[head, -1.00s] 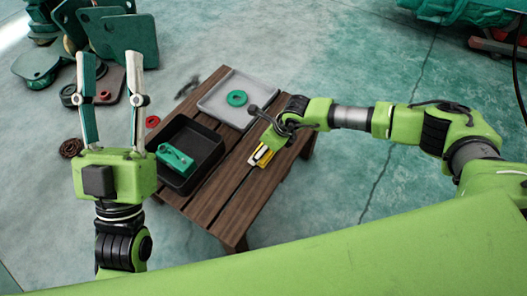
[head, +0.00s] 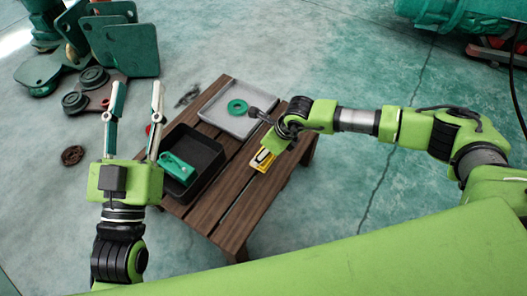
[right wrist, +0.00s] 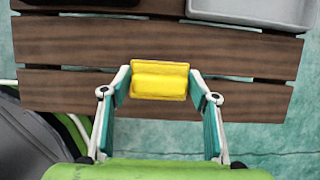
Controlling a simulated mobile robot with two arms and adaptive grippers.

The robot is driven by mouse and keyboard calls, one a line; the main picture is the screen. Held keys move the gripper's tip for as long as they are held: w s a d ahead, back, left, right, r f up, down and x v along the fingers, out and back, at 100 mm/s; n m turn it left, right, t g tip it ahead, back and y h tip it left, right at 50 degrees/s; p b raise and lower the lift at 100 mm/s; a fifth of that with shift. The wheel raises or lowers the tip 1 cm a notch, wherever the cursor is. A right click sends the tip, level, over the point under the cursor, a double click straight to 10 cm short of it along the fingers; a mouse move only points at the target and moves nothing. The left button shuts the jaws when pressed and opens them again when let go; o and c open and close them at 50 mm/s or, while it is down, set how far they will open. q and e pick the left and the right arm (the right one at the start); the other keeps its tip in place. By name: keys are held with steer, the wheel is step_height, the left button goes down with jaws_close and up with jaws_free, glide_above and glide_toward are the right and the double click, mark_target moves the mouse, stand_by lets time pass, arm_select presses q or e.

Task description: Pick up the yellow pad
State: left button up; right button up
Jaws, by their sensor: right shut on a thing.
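In the head view the pad (head: 262,161) shows at the front right edge of the wooden table, partly covered by my right gripper (head: 264,157). I cannot tell whether it still touches the table. My left gripper (head: 132,122) is open and empty, pointing up, left of the table.
The slatted wooden table (head: 225,204) carries a black tray (head: 213,160) with a green part (head: 178,168) in it. A grey tray (head: 215,117) behind holds a green ring (head: 237,106). Large green plates (head: 125,48) and dark round parts lie on the floor at the back left.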

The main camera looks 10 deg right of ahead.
arm_select(q)
steer(key=s+a+f+g+y+p, duration=0.2)
steer(key=f+g, duration=0.3)
steer(key=f, duration=0.5)
steer(key=s+a+f+g+y+p, duration=0.2)
steer(key=f+g, duration=0.4)
steer(key=f, duration=0.5)
steer(key=shift+s+f+g, duration=0.15)
steer(key=shift+s+g, duration=0.15)
steer(key=shift+s, duration=0.05)
arm_select(e)
steer(key=s+d+r, duration=0.3)
steer(key=s+r, duration=0.6)
steer(key=s, duration=0.4)
steer(key=shift+d, duration=0.2)
steer(key=o, duration=0.5)
steer(key=shift+w, duration=0.1)
steer(key=c, duration=0.4)
